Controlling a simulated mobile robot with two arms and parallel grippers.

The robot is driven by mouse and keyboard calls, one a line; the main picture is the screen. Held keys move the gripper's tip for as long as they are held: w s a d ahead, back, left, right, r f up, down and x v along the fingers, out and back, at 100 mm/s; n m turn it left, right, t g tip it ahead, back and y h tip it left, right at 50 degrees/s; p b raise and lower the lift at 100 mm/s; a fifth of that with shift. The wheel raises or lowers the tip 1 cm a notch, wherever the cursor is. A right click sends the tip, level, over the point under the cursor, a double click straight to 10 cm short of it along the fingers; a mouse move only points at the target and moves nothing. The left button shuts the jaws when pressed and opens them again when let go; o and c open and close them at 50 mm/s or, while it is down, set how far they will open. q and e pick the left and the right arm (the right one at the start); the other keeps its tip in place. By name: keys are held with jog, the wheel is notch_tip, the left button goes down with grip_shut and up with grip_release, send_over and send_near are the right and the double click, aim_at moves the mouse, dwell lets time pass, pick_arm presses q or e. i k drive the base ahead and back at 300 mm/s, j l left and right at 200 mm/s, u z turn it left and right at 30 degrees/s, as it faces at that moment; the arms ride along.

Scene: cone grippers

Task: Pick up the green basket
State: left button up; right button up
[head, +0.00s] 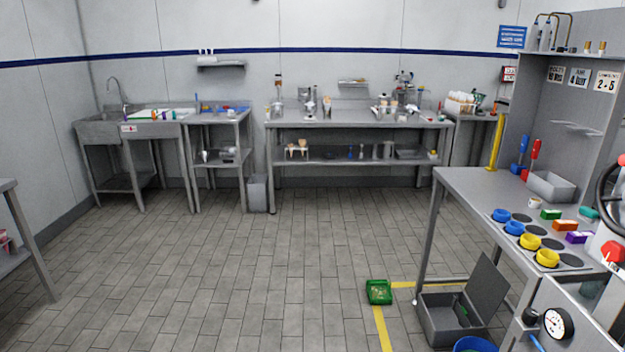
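A small green basket (379,292) sits on the tiled floor in the head view, right of centre. It stands at the corner of a yellow floor line, left of the grey workbench. Something pale seems to lie inside it, too small to make out. Neither of my grippers shows in this view.
A grey workbench (470,183) with blue and yellow cups stands at the right. Under it are an open grey box (437,322) and a blue bucket (476,344). Steel tables (352,122) and a sink (130,125) line the back wall. The middle floor is clear.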

aim_at(379, 291)
jog(key=i+j, duration=0.1)
jog(key=i, duration=1.35)
jog(key=i+j+z, duration=0.1)
jog(key=i, duration=0.6)
